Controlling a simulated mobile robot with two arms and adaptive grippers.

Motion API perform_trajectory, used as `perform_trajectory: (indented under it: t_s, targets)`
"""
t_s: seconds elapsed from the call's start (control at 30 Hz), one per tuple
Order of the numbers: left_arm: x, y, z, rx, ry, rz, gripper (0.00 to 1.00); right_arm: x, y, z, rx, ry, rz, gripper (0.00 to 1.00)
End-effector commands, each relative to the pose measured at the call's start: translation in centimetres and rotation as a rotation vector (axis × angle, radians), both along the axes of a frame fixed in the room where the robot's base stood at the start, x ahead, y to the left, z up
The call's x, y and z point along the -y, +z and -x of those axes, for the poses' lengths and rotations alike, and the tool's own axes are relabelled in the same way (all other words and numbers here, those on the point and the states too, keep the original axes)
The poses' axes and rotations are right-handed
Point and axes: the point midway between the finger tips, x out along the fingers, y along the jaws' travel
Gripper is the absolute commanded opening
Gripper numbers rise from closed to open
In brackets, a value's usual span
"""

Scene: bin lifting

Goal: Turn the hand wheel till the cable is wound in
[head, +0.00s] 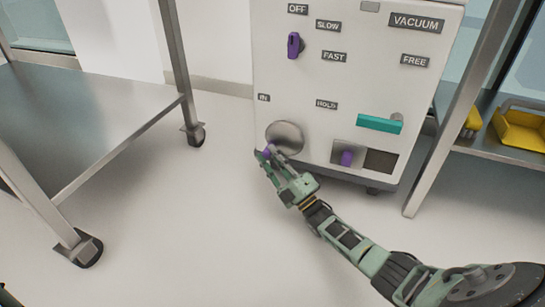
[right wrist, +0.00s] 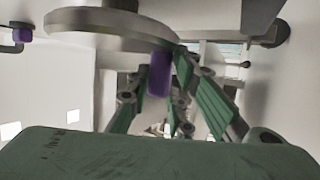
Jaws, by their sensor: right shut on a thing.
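The round grey metal hand wheel (head: 285,137) sits low on the front of the white cabinet, under the IN label. Its purple handle (head: 267,151) is at the wheel's lower left. My right gripper (head: 265,156) is shut on this handle. In the right wrist view, the handle (right wrist: 160,74) stands out from the wheel's disc (right wrist: 105,27), with the green-padded fingers of my right gripper (right wrist: 160,95) on both sides of it. No cable can be made out. My left gripper is out of view.
The white cabinet (head: 345,75) also carries a purple selector (head: 294,45), a teal lever (head: 380,124) and a purple knob (head: 347,158) in a recess. A metal table (head: 90,110) stands left. A shelf with yellow bins (head: 520,128) stands right. The floor in front is clear.

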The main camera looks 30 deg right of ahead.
Motion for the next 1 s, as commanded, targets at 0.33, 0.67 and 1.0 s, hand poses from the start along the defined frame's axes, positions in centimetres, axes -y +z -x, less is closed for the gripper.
perform_trajectory:
  t_s: [0.33, 0.67, 1.0]
  targets:
    - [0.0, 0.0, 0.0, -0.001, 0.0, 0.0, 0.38, 0.0, 0.2, -0.1, 0.003, -0.001, 0.001, 0.38]
    - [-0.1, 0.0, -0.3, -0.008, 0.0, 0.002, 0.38, 0.1, -0.1, 0.2, -0.001, -0.001, 0.001, 0.38]
    - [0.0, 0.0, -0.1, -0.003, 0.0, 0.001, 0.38, 1.1, -2.7, 4.6, -0.001, 0.0, 0.0, 0.38]
